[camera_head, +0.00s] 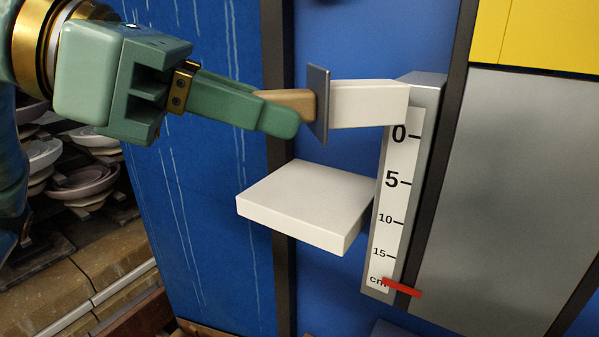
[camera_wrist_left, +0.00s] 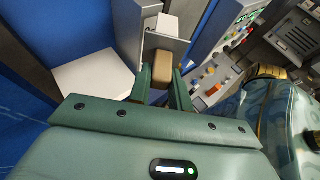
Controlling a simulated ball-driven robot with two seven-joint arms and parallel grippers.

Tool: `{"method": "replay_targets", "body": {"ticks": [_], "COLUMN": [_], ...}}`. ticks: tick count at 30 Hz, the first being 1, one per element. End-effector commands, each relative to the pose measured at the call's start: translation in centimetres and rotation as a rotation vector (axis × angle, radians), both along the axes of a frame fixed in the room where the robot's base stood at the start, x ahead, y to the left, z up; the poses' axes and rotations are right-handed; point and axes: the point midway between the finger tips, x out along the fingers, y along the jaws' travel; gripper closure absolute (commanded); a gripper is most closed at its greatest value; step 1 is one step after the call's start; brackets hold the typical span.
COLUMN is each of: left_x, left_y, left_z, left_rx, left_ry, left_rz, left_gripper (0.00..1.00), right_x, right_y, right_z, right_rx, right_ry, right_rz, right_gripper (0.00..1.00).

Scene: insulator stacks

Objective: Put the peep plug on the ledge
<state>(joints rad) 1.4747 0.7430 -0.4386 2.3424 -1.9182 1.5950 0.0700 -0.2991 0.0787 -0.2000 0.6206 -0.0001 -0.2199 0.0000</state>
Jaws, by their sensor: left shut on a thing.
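The peep plug has a tan handle, a thin grey plate and a white block (camera_head: 368,104) beyond the plate. My left gripper (camera_head: 280,109) is shut on the tan handle and holds the plug roughly level. The plug also shows in the left wrist view (camera_wrist_left: 160,71), with the handle between the fingers. The ledge (camera_head: 307,196) is a bare white slab below the plug, and also shows at the left in the left wrist view (camera_wrist_left: 93,82). The plug is above the ledge, clear of its top. I cannot tell whether the white end touches anything. My right gripper is not in view.
A grey post with a centimetre scale (camera_head: 396,190) stands right of the ledge, with a red marker (camera_head: 402,287) low on it. Blue panels (camera_head: 205,215) are behind. Bowls (camera_head: 82,182) on shelves stand at the left. A control panel (camera_wrist_left: 222,70) shows in the left wrist view.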

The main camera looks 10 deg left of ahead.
Motion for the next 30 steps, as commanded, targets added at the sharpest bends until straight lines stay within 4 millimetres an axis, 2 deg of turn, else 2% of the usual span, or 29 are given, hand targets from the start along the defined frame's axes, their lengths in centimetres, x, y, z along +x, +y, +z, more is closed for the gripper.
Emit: {"method": "replay_targets", "body": {"ticks": [11,18,25,30], "left_x": [7.5,10.9,12.5,12.4], "left_y": [2.0,2.9,3.3,3.3], "left_z": [-3.4,-7.7,-9.6,-12.0], "left_rx": [-0.002,-0.001,0.000,-0.001], "left_ry": [0.008,0.007,0.006,0.006], "left_rz": [0.003,0.004,0.003,0.001], "left_gripper": [1.00,1.00,1.00,1.00], "right_x": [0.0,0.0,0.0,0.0], "right_y": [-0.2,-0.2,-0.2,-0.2], "right_z": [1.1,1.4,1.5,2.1], "right_rx": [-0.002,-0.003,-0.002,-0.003], "right_ry": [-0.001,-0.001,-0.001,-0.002], "right_rz": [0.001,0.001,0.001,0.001], "right_gripper": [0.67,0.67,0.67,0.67]}}
